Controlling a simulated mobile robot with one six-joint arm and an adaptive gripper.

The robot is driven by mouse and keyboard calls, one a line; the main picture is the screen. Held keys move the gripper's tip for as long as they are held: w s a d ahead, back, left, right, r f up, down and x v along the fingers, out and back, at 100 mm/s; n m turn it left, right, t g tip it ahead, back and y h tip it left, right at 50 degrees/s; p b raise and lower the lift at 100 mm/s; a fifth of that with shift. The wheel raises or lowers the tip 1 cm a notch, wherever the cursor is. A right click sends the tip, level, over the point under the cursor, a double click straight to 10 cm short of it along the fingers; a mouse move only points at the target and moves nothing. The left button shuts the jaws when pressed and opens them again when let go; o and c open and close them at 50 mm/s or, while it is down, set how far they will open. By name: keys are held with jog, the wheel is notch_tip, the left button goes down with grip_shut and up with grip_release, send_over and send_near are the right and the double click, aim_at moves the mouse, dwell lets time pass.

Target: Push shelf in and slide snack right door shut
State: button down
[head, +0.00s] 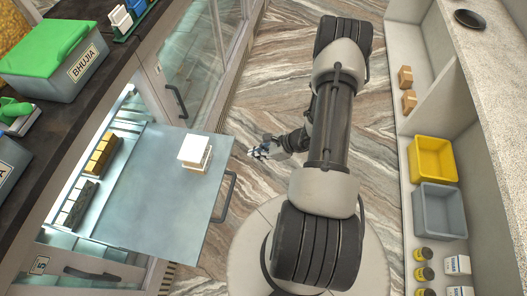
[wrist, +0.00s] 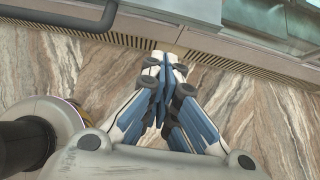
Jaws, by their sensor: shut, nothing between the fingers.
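The shelf (head: 140,205) is a grey-blue panel pulled out of the lit counter cabinet over the floor. A dark handle (head: 229,197) is on its outer edge, and a white box stack (head: 195,152) stands near that edge. One cabinet door panel with a dark handle (head: 177,100) is beyond the shelf; another with a handle (head: 92,275) and a "5" label is nearer. I cannot tell which is the snack right door. My gripper (head: 259,153) is shut and empty, apart from the shelf handle, over the floor. The wrist view shows its closed fingers (wrist: 165,92).
Inside the cabinet are brown packs (head: 101,153) and dark packs (head: 80,204). The counter above holds a green-lidded BHUJIA bin (head: 55,60). On the right, shelving holds a yellow crate (head: 433,160) and a grey crate (head: 439,210). Marble floor (head: 262,70) lies clear between.

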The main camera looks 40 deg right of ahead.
jog(key=w+a+f, duration=0.2)
jog(key=w+a, duration=0.2)
jog(key=w, duration=0.1)
jog(key=shift+f+b, duration=0.25)
jog(key=shift+b, duration=0.1)
jog(key=shift+w, duration=0.15)
